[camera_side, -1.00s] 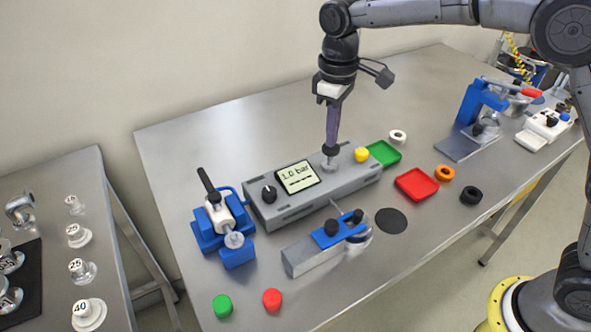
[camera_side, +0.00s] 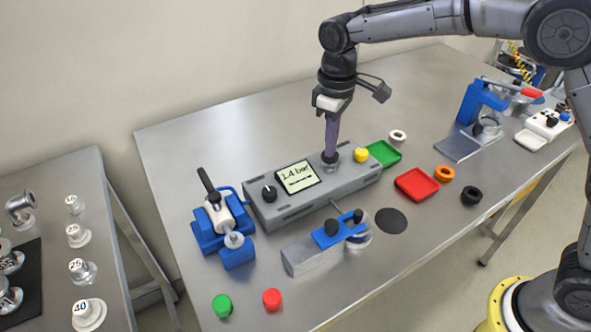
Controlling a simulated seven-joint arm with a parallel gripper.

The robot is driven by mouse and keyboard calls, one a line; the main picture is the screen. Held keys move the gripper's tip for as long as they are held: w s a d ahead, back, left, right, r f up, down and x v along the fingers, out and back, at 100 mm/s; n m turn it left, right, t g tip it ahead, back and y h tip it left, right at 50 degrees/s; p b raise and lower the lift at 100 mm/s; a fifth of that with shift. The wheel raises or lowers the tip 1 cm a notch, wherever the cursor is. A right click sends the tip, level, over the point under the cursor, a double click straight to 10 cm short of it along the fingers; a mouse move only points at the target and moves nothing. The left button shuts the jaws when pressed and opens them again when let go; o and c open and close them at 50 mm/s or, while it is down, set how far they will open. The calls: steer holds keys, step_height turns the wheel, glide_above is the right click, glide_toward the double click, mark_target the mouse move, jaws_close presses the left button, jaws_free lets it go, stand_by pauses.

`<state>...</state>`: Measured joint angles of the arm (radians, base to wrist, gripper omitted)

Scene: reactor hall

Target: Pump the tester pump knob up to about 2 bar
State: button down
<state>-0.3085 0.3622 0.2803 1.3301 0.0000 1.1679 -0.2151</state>
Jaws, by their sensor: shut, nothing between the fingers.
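The grey tester box (camera_side: 262,214) stands on the steel bench. Its display (camera_side: 297,177) reads 1.4 bar. A black dial knob (camera_side: 269,193) sits to the left of the display and a yellow button (camera_side: 361,154) at the right end. My gripper (camera_side: 331,150) points down over the pump knob (camera_side: 330,158), a dark-topped knob on a metallic base between display and yellow button. The shut fingers appear to touch the knob's top from above and hold nothing. The tips partly hide the knob.
A blue clamp with a white cylinder (camera_side: 218,217) stands left of the tester, and a blue-topped clamp block (camera_side: 325,243) in front. Green (camera_side: 382,153) and red (camera_side: 417,184) trays lie to the right. Red (camera_side: 272,299) and green (camera_side: 222,305) caps lie near the front edge.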

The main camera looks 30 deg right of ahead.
steer(key=shift+f, duration=0.45)
steer(key=shift+r, duration=0.1)
steer(key=shift+r, duration=2.2)
